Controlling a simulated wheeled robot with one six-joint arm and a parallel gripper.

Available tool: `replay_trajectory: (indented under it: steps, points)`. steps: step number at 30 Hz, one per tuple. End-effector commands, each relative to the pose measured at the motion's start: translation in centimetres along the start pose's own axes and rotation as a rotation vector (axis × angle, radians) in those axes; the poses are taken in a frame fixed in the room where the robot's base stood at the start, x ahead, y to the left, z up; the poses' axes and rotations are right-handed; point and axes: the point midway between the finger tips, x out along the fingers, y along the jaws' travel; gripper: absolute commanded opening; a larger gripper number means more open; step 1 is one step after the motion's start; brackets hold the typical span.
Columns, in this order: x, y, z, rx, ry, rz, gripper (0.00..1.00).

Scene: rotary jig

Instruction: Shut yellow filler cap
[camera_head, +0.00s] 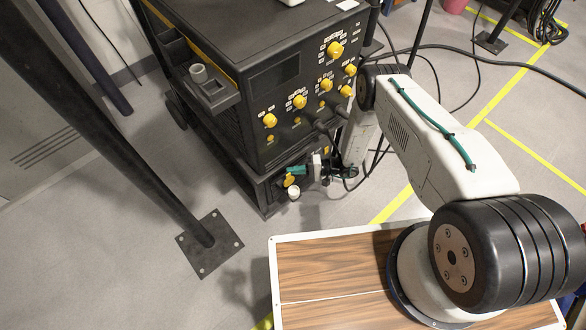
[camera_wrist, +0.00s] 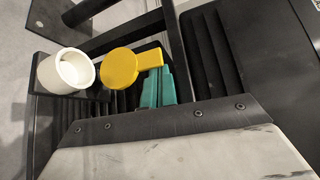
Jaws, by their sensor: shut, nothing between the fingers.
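The yellow filler cap (camera_wrist: 119,69) is a round disc with a short tab. In the wrist view it is swung to the right of the white filler neck (camera_wrist: 66,72), whose round mouth is uncovered. In the head view the cap (camera_head: 289,180) and the neck (camera_head: 294,193) are low on the front of the dark machine. My gripper (camera_wrist: 158,86) has teal fingers, shut and empty. Their tips are right by the cap's tab; I cannot tell whether they touch it. In the head view the gripper (camera_head: 296,170) is just above the cap.
The dark machine (camera_head: 300,75) has several yellow knobs on its front, above my gripper. A grey cup (camera_head: 198,74) stands in its side tray. Black bars (camera_wrist: 120,25) pass close behind the cap. Cables (camera_head: 460,55) lie on the floor to the right.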

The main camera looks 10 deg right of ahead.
Motion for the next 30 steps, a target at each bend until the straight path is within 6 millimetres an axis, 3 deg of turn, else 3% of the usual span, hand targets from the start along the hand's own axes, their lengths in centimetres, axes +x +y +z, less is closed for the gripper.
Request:
replay_trajectory:
  steps: [14, 30]
  points:
    - [-2.0, 1.2, 2.5, 0.002, 0.001, 0.0, 0.0]
    - [-3.7, 3.9, 4.6, 0.002, 0.001, 0.0, 0.0]
